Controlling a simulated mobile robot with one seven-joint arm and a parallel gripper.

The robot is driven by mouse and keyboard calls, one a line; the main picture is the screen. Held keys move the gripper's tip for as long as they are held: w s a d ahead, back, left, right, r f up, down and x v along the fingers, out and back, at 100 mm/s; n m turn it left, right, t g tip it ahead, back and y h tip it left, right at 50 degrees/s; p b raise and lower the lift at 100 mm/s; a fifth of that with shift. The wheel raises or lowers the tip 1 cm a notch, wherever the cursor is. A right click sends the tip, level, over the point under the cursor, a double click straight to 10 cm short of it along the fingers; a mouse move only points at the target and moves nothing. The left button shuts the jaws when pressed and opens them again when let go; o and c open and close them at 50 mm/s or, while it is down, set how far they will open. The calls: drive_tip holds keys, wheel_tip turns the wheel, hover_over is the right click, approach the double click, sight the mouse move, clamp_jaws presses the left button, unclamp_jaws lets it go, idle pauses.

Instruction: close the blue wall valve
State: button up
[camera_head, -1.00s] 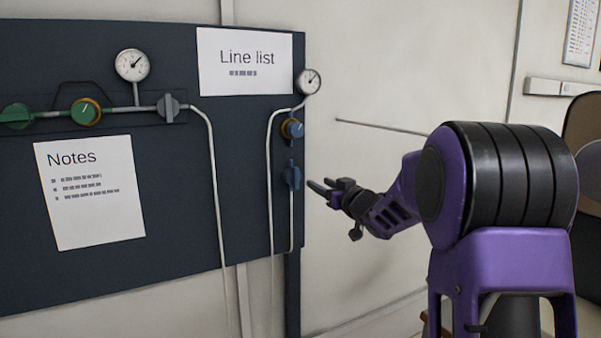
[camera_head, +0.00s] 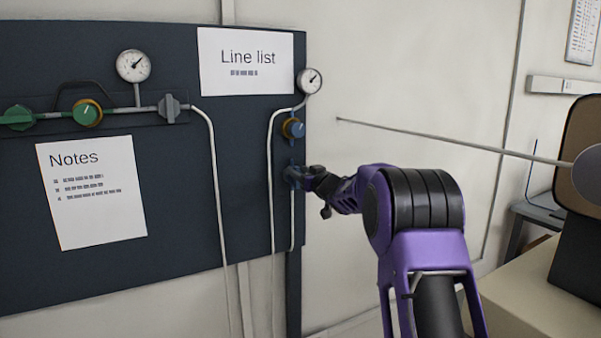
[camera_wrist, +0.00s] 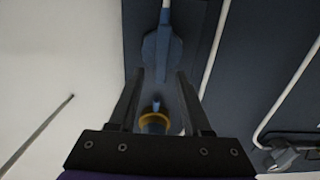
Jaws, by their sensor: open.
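The blue valve (camera_wrist: 157,52) is on the dark wall panel, on a thin vertical pipe. In the wrist view its blue handle lies just beyond my fingertips, roughly in line with the gap between them. My gripper (camera_wrist: 160,76) is open, and nothing shows clamped in it. In the head view my gripper (camera_head: 300,176) is at the panel's right edge and hides most of the valve; I cannot tell whether it touches. A blue knob with an orange ring (camera_head: 293,128) sits above on the same line; in the wrist view this knob (camera_wrist: 154,122) shows between the fingers.
A gauge (camera_head: 310,81) tops the blue line. A white pipe (camera_head: 271,190) runs down close to the left. Further left are a grey valve (camera_head: 169,108), a green knob (camera_head: 87,113) and another gauge (camera_head: 133,66). Bare wall lies right of the panel.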

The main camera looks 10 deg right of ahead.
sight(287, 178)
clamp_jaws()
idle(0.5)
drive_tip(key=n+b, duration=0.3)
drive_tip(key=n, duration=0.1)
drive_tip(key=a+f+n+b, duration=0.1)
drive_tip(key=n+b, duration=0.1)
drive_tip(key=n, duration=0.3)
drive_tip(key=a+f+n+b, duration=0.1)
drive_tip(key=n+b, duration=0.2)
drive_tip(key=n, duration=0.1)
drive_tip(key=shift+s+a+n+b, duration=0.15)
drive_tip(key=shift+s+n+b, duration=0.2)
drive_tip(key=shift+s+n, duration=0.05)
drive_tip(key=shift+f+n+b, duration=0.15)
drive_tip(key=shift+n, duration=0.9)
drive_tip(key=shift+f+n+b, duration=0.15)
drive_tip(key=shift+n, duration=0.9)
